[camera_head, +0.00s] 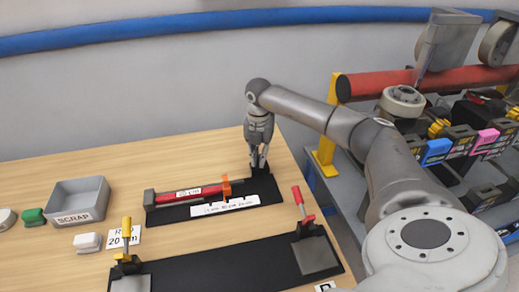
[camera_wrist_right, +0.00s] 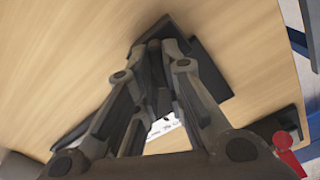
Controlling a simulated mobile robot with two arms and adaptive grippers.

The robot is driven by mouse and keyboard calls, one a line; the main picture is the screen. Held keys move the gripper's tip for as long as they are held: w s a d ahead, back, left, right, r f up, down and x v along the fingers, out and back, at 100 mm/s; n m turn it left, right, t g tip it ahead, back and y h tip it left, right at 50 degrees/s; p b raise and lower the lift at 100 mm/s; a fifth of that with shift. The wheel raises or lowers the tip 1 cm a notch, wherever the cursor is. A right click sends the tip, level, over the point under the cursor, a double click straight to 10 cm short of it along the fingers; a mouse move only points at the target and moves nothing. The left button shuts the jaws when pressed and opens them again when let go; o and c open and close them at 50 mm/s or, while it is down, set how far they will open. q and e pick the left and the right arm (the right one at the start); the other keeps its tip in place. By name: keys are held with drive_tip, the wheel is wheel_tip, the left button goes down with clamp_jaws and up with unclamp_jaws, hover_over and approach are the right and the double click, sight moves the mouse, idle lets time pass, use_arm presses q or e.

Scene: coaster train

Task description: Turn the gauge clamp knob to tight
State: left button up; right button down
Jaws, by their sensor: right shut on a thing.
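The gauge is a black base (camera_head: 165,216) with a red bar (camera_head: 205,192), an orange piece (camera_head: 227,187) and a white marked strip (camera_head: 225,205). A dark block (camera_head: 262,171) stands at its right end. My right gripper (camera_head: 259,163) points down over that block and is shut on a dark part there, apparently the clamp knob. In the right wrist view the fingers (camera_wrist_right: 162,48) close around this dark part. The fingers hide most of the knob, so its turn position cannot be told. My left gripper is not in view.
A grey scrap bin (camera_head: 78,199), a green block (camera_head: 33,216) and white blocks stand at the left. A black fixture (camera_head: 215,265) with a yellow-handled clamp (camera_head: 126,240) and a red-handled clamp (camera_head: 303,208) lies in front. A shelf with boxes (camera_head: 436,152) stands right of the table.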

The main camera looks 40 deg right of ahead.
drive_tip(key=m, duration=0.2)
drive_tip(key=m+p, duration=0.1)
drive_tip(key=shift+w+r+m, duration=0.15)
drive_tip(key=shift+r+m, duration=0.05)
drive_tip(key=shift+m, duration=0.2)
drive_tip(key=shift+w+m+p, duration=0.1)
drive_tip(key=shift+m+p, duration=0.45)
drive_tip(key=shift+m, duration=1.15)
drive_tip(key=shift+d, duration=0.1)
drive_tip(key=c, duration=1.5)
unclamp_jaws()
drive_tip(key=shift+f, duration=0.2)
wheel_tip(320, 180, up, 12)
drive_tip(key=shift+r, duration=0.1)
